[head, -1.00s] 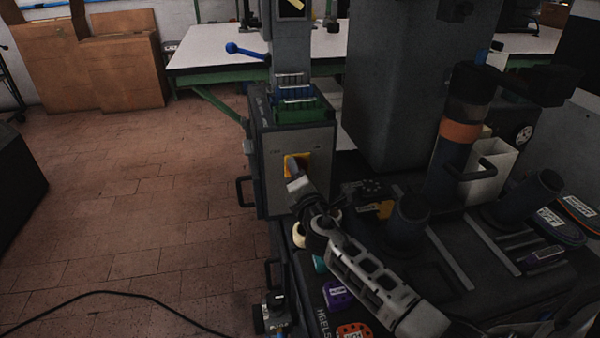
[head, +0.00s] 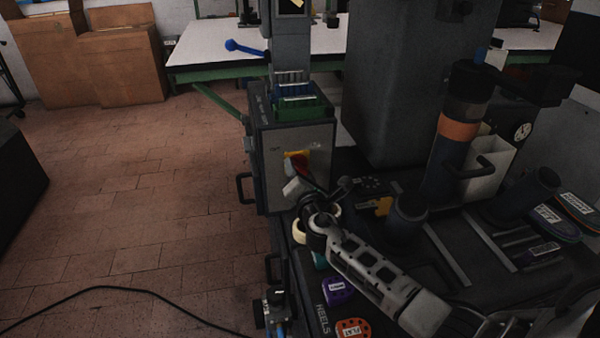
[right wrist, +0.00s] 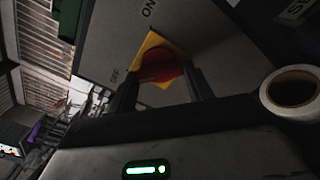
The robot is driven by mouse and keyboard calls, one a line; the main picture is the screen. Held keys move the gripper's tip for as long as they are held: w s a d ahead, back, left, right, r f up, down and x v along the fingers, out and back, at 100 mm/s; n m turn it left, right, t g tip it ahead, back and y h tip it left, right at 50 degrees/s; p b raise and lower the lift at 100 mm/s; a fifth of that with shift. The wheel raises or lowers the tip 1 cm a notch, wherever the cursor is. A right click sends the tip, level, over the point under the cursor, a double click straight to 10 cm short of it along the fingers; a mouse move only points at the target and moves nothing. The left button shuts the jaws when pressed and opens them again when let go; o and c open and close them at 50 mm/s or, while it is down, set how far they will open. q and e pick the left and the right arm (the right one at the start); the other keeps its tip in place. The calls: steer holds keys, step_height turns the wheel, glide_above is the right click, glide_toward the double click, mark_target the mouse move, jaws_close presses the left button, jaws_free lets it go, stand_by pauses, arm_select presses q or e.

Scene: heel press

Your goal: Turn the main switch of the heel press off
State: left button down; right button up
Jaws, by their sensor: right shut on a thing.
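The main switch is a red knob (head: 300,165) on a yellow plate (head: 293,154), set in the grey front panel of the heel press (head: 318,150). In the right wrist view the red knob (right wrist: 161,66) sits between my two dark fingers, with ON printed above the yellow plate (right wrist: 150,43) and OFF to its left. My right gripper (head: 301,179) is shut on the knob; it also shows in the right wrist view (right wrist: 160,88). Part of the knob is hidden by the fingers, and I cannot tell exactly which mark it points at. My left gripper is not in view.
A white tape roll (right wrist: 292,92) lies close to the right gripper. A dark bench top with a blue-and-orange cylinder (head: 456,140) and several small tools is at the right. A blue-knobbed lever (head: 232,45) sticks out left of the press.

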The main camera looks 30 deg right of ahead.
steer(key=shift+f, duration=0.1)
steer(key=o, duration=1)
steer(key=shift+s, duration=0.1)
steer(key=v, duration=1.5)
steer(key=shift+s+a+p, duration=0.1)
steer(key=shift+s+p, duration=0.25)
steer(key=shift+s, duration=0.05)
